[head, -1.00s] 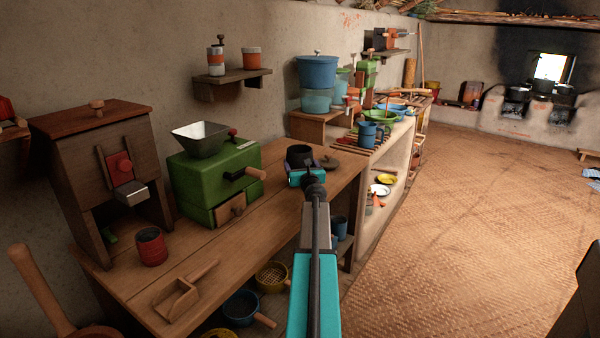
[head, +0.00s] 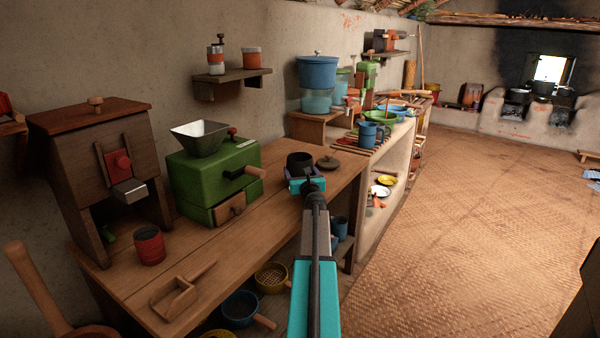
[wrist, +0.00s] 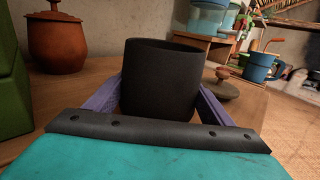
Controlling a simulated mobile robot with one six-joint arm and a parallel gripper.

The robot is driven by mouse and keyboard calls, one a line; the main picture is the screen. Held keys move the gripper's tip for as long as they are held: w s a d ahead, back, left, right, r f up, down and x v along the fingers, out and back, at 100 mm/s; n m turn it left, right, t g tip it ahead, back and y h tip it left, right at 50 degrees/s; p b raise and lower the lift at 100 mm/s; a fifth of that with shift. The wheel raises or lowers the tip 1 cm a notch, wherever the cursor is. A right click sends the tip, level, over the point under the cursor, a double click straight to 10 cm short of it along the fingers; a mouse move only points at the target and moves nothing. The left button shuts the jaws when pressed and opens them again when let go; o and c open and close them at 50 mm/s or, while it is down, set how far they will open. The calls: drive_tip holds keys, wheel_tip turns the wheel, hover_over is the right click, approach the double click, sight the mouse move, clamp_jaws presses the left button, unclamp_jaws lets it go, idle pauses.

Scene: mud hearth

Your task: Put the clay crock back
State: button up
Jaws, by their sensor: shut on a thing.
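A dark, open-topped cylindrical crock (head: 299,160) is at the right end of the wooden bench, to the right of the green mill. In the wrist view the crock (wrist: 162,78) stands upright between the two purple fingers of my gripper (wrist: 160,95), which is shut on it. The gripper (head: 304,183) also shows at the end of my arm in the head view. I cannot tell whether the crock's base touches the bench. A brown knobbed lid (head: 328,163) lies on the bench just right of it. A lidded reddish clay pot (wrist: 57,45) stands at left in the wrist view.
The green mill (head: 212,170) with its handle stands left of the crock. A red tin (head: 149,246) and wooden scoop (head: 177,297) are nearer on the bench (head: 235,245). A shelf unit with blue and green vessels (head: 318,75) is beyond. Bare bench lies in front of the mill.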

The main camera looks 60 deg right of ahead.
drive_tip(key=shift+f, duration=0.1)
drive_tip(key=o, duration=1.4)
drive_tip(key=shift+c, duration=0.2)
drive_tip(key=shift+r, duration=0.2)
drive_tip(key=shift+v, duration=6)
drive_tip(key=shift+s, duration=0.1)
